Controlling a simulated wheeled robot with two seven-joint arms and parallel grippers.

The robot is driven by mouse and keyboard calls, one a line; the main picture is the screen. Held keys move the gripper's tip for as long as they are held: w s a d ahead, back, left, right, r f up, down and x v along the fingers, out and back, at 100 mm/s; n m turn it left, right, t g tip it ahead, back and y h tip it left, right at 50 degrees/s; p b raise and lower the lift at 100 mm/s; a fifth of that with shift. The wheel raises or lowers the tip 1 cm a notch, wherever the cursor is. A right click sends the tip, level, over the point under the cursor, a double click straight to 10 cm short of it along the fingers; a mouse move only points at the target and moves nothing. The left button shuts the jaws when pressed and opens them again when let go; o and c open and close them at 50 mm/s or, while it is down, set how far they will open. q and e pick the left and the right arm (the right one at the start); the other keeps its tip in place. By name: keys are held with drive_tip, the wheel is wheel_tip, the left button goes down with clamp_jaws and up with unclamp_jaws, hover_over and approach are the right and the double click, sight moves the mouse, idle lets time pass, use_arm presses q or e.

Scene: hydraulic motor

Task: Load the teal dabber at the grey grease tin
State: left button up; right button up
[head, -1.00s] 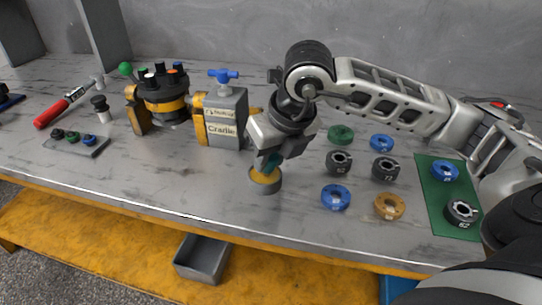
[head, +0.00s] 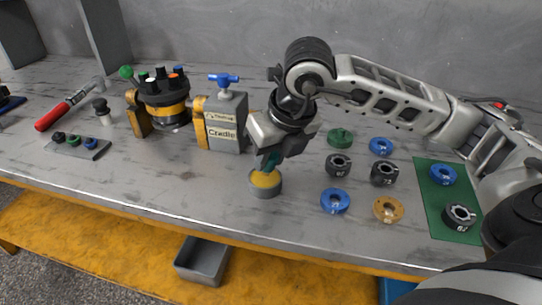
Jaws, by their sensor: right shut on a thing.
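The grey grease tin (head: 266,189) stands near the front edge of the bench, open at the top with yellow grease (head: 265,178) showing inside. My right gripper (head: 268,158) is above the tin, pointing down, shut on the teal dabber (head: 270,162). Only a small teal part of the dabber shows below the fingers. Its lower end is over or at the grease; I cannot tell whether it touches. My left gripper is not in view.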

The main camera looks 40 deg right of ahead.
drive_tip(key=shift+r+p, duration=1.6)
drive_tip(key=shift+r, duration=1.25)
